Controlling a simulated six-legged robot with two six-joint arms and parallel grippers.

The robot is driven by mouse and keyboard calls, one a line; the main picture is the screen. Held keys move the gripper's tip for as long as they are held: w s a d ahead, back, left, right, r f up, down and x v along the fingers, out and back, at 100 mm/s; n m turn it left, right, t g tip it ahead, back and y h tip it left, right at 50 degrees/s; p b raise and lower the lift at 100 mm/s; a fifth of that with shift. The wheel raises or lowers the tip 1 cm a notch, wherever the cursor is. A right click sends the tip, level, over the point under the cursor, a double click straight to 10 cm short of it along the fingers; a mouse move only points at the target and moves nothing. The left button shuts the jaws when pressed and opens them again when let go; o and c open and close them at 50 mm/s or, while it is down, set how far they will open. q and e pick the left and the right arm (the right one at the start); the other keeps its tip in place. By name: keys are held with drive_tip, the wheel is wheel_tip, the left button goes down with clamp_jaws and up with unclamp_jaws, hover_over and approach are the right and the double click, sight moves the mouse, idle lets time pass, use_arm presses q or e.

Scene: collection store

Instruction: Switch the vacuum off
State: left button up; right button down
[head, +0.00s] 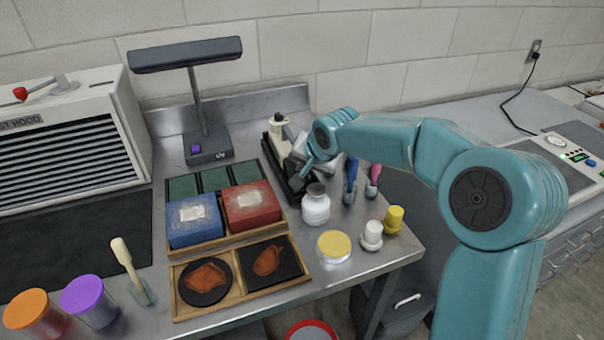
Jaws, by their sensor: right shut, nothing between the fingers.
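A small cream-and-black device (279,130), which looks like the vacuum, stands in a dark tray at the back right of the steel bench. My right arm reaches in from the right, and its gripper (298,182) is shut and empty, low at the front of this device. I cannot tell whether the fingertips touch it. The wrist covers part of the device, and I cannot make out its switch or whether it is on. My left gripper is not in view.
A white jar (316,205), a yellow-lidded pot (333,245) and small bottles stand close to the gripper. Blue (194,219) and red (251,204) boxes lie left. A hood with a red lever (20,93) is far left; a control panel (575,155) is far right.

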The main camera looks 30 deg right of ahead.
drive_tip(key=shift+s+a+f+b, duration=0.2)
drive_tip(key=shift+f+b, duration=0.1)
drive_tip(key=shift+f, duration=0.35)
drive_tip(key=shift+r, duration=0.1)
drive_tip(key=shift+w+d+r+p, duration=0.1)
drive_tip(key=shift+w+r+p, duration=0.15)
drive_tip(key=shift+r, duration=0.35)
drive_tip(key=shift+r+p, duration=0.5)
drive_tip(key=shift+r, duration=0.1)
wheel_tip(320, 180, up, 5)
drive_tip(key=p, duration=0.3)
drive_tip(key=shift+r, duration=0.1)
drive_tip(key=shift+s, duration=0.15)
